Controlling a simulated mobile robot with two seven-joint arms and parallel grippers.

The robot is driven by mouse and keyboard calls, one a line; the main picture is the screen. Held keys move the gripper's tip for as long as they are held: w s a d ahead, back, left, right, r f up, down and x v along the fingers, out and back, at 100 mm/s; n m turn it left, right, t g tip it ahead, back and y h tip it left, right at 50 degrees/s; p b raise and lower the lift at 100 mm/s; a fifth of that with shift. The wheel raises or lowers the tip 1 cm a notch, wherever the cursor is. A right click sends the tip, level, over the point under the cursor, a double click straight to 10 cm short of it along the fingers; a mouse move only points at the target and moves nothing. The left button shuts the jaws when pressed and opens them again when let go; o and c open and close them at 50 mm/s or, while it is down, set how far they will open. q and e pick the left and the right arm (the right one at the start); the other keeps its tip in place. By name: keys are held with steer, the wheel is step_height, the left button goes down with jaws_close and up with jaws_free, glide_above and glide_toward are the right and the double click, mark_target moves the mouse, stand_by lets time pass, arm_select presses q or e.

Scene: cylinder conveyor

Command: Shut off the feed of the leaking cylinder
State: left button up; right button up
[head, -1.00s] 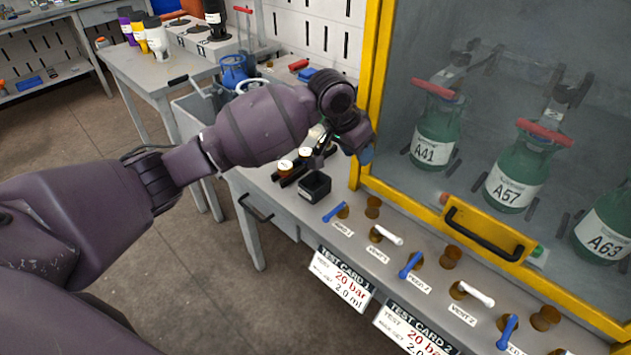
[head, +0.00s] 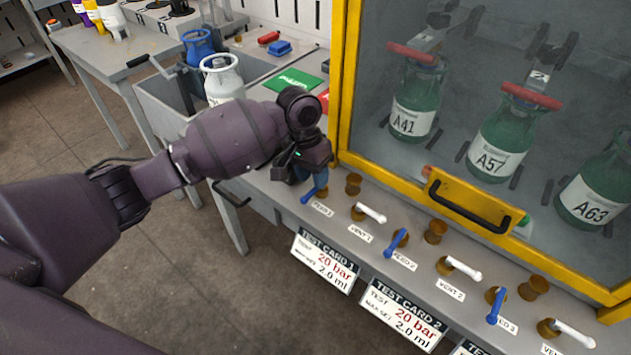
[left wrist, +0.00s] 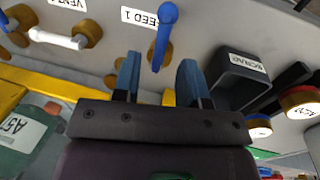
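Three green cylinders, A41 (head: 413,95), A57 (head: 498,140) and A63 (head: 597,185), stand behind the glass. I cannot tell which one leaks. On the bench ledge, the blue levers FEED 1 (head: 315,190), FEED 2 (head: 396,243) and FEED 3 (head: 496,307) point toward the front edge. The white levers VENT 1 (head: 372,213) and VENT 2 (head: 464,268) lie along the ledge. My left gripper (head: 304,174) is close to FEED 1. In the left wrist view its two fingers (left wrist: 161,82) are apart and empty, with the FEED 1 lever (left wrist: 165,38) just beyond the gap. My right gripper is not in view.
A yellow-framed cabinet with a black handle (head: 468,207) borders the ledge. A dark open box (left wrist: 235,82) stands beside the left gripper. Test cards (head: 325,263) hang on the front edge. A grey bin with a white cylinder (head: 221,77) is at the back left.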

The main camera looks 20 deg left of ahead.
arm_select(q)
steer(key=shift+d+f, duration=0.25)
steer(key=shift+f, duration=0.85)
